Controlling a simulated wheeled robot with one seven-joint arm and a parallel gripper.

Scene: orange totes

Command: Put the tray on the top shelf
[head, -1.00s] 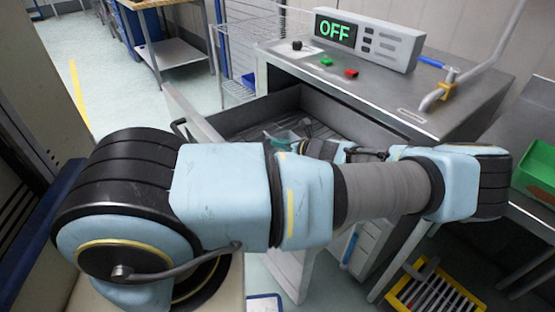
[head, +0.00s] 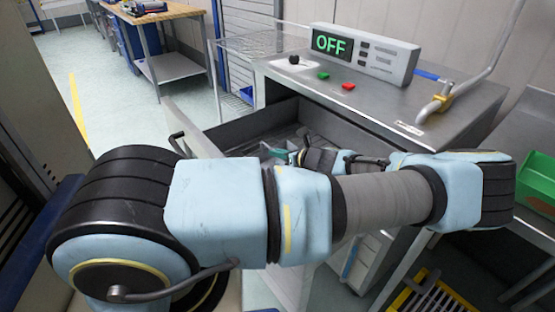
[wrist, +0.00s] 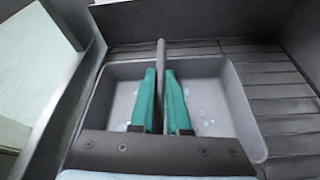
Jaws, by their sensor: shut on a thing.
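The grey tray (wrist: 246,115) sits inside the open metal drawer (wrist: 290,105) in the wrist view. It is a shallow bin with an upright grey divider or handle (wrist: 160,56) across its middle and several small pale bits on its floor. My gripper (wrist: 162,90) has green fingers on either side of this upright part and is shut on it. In the head view my gripper (head: 276,152) reaches down into the drawer, mostly behind my arm, and the tray cannot be made out there.
The steel bench (head: 385,95) holds a box reading OFF (head: 365,53), with green and red buttons in front. A wire shelf rack (head: 265,45) stands behind. A green bin (head: 540,180) is at right; a yellow crate (head: 425,295) is on the floor.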

